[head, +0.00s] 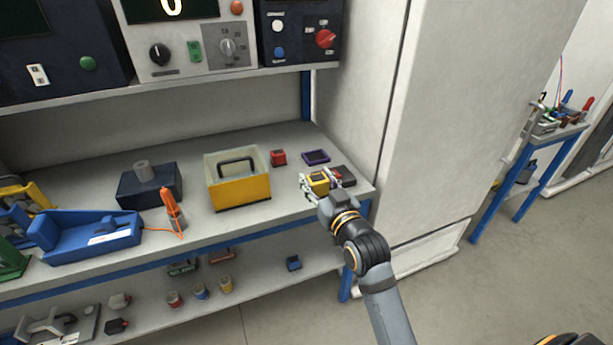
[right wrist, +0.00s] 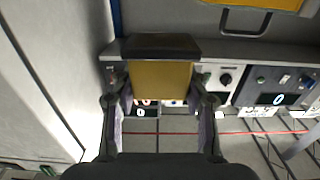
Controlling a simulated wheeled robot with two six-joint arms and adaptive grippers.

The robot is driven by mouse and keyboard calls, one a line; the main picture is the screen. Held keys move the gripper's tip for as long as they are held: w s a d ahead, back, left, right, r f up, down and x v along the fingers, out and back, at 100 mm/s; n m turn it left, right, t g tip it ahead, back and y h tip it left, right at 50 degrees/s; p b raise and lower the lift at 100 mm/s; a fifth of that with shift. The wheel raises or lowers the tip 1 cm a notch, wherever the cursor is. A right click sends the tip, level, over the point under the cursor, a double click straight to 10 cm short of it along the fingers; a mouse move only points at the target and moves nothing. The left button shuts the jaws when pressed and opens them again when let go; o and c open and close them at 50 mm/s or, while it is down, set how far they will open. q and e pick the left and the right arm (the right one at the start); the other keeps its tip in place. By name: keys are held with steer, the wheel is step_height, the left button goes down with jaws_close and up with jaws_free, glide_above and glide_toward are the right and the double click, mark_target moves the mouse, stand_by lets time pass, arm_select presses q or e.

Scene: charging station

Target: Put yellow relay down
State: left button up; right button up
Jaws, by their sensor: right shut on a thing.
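The yellow relay (head: 318,181), a small block with a dark face, is between the fingers of my right gripper (head: 320,188) at the right end of the workbench. In the right wrist view the yellow relay (right wrist: 160,80) fills the gap between the two fingers, and the right gripper (right wrist: 160,100) is shut on it. The relay is at or just above the bench top; I cannot tell whether it touches. My left gripper is not in view.
A dark block with red (head: 342,175) lies just right of the gripper. A purple-rimmed piece (head: 316,157) and a red block (head: 278,157) lie behind. A yellow box with a handle (head: 240,192) stands left. A tall white cabinet (head: 440,120) borders the right end.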

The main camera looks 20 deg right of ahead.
mark_target(326, 193)
steer(key=shift+s+r, duration=0.3)
steer(key=shift+s, duration=0.4)
steer(key=shift+d, duration=0.1)
steer(key=f+p, duration=0.1)
steer(key=p, duration=0.1)
steer(key=d+f+m+h+p, duration=0.1)
steer(key=p, duration=0.1)
steer(key=f+h+p, duration=0.1)
steer(key=p, duration=0.1)
steer(key=shift+s+d+f+m, duration=0.2)
steer(key=shift+s+m, duration=0.1)
steer(key=shift+s, duration=0.05)
steer(key=s+a+f+n+y+p, duration=0.1)
steer(key=s+a+f+p, duration=0.2)
steer(key=f, duration=0.3)
steer(key=shift+s+a+f+p, duration=0.25)
steer(key=shift+s+a+p, duration=0.15)
steer(key=shift+s, duration=0.4)
